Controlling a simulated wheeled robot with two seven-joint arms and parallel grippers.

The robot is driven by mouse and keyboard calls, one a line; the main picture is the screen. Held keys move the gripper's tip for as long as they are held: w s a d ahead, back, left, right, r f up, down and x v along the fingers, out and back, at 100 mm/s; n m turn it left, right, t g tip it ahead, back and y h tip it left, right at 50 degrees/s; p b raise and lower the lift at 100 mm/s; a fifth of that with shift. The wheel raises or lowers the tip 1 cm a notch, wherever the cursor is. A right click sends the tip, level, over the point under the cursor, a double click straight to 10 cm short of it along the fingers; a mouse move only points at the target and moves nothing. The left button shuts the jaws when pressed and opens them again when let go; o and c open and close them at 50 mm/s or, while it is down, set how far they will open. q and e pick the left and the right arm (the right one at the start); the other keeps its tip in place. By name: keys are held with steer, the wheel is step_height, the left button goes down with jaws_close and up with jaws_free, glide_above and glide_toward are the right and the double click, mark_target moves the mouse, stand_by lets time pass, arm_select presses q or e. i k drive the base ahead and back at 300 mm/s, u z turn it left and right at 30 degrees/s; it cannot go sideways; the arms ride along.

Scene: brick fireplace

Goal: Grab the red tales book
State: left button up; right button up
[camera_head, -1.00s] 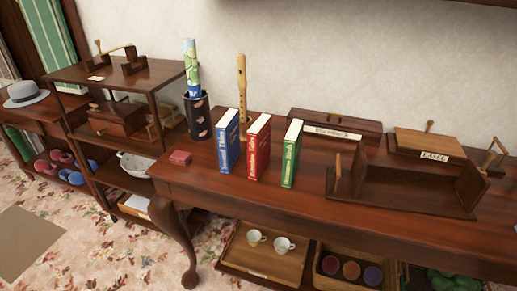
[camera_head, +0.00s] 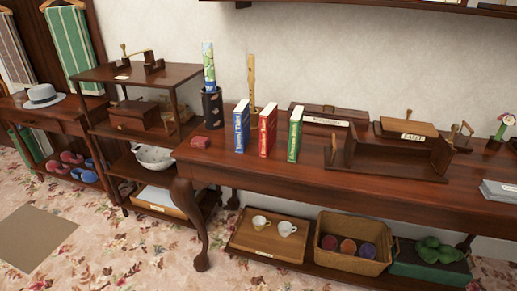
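The red book (camera_head: 267,131) stands upright on the dark wooden table (camera_head: 225,165), its spine facing me. It is the middle one of three books. A blue book (camera_head: 242,127) stands to its left and a green book (camera_head: 295,134) to its right, with small gaps between them. The spine lettering is too small to read surely. Neither of my grippers shows in the head view.
A wooden book rack (camera_head: 392,163) stands to the right. Patterned carpet lies in front, mostly clear.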

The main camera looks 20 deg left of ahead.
mark_target(267, 118)
steer(key=z, duration=0.2)
steer(key=k, duration=0.4)
steer(key=u, duration=1.65)
steer(key=i, duration=1.75)
steer(key=z, duration=0.6)
